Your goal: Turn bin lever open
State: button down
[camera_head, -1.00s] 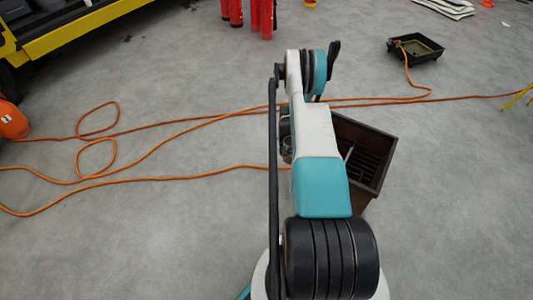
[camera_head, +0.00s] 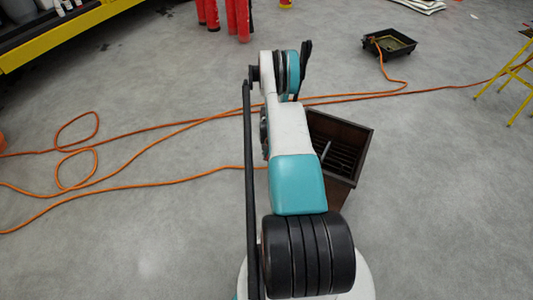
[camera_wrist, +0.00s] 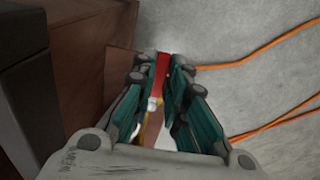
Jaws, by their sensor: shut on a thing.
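The bin is a dark brown wooden box (camera_head: 352,130) with a slatted inside, standing on the floor partly behind my arm in the head view. In the wrist view its brown side (camera_wrist: 92,62) fills the left, close beside my gripper. My gripper (camera_wrist: 161,75) is shut on a narrow red piece, which looks like the bin lever (camera_wrist: 161,66). The lever's lower part and its mount are hidden between the fingers. In the head view my arm hides the lever and most of the gripper.
Orange cables (camera_head: 160,136) run across the grey floor to the left and behind the bin. Red extinguishers (camera_head: 238,18) stand at the back, a black tray (camera_head: 390,45) at the back right, and a yellow stand (camera_head: 508,72) at the right edge. Floor right of the bin is clear.

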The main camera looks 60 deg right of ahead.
jog(key=shift+r, duration=0.1)
jog(key=c, duration=1.6)
grip_release()
jog(key=shift+r, duration=0.1)
notch_tip(320, 180, up, 12)
